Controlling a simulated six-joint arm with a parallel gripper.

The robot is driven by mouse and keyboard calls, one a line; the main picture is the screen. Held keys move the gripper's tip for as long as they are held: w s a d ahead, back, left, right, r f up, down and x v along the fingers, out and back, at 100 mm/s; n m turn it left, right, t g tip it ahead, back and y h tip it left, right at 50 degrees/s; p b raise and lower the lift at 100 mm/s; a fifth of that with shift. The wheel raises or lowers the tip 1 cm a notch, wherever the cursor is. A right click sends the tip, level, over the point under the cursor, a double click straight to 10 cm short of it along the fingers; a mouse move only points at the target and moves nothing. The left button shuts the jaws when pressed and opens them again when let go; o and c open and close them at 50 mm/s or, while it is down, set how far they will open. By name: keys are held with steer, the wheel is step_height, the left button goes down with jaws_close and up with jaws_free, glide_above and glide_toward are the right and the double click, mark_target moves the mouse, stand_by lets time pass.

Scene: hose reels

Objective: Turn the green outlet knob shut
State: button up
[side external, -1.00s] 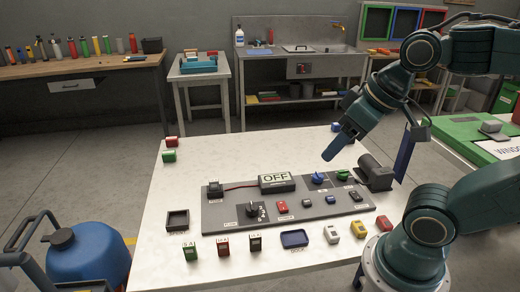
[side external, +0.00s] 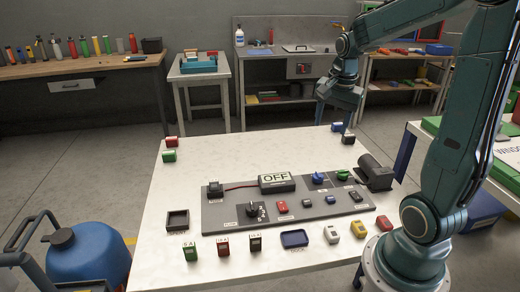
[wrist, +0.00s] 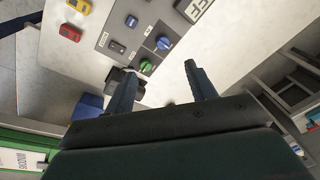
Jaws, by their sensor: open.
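The green knob (side external: 342,175) sits at the right part of the back row on the dark grey panel (side external: 230,217), beside the blue knob (side external: 318,178). In the wrist view the green knob (wrist: 147,65) shows clear, with the blue knob (wrist: 163,43) just above it. My gripper (side external: 334,119) is open and empty, its fingers pointing down above the back edge of the white table. It is apart from the green knob. In the wrist view my gripper (wrist: 160,70) spreads its fingers below and to either side of the green knob's picture.
A black cylinder (side external: 375,172) stands at the panel's right end. An OFF display (side external: 277,182) is left of the knobs. Several coloured blocks and a blue tray (side external: 294,239) lie along the table's front. Small blocks sit at its back corners.

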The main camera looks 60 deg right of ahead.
mark_target(344, 171)
steer(key=s+d+f+m+g+y, duration=0.1)
steer(key=s+d+f+m, duration=0.2)
steer(key=d+f+m, duration=0.4)
steer(key=d+f, duration=0.1)
steer(key=d, duration=0.4)
steer(key=shift+m, duration=0.4)
steer(key=shift+a, duration=0.1)
step_height(344, 171, down, 14)
steer(key=shift+r, duration=0.15)
steer(key=c, duration=1)
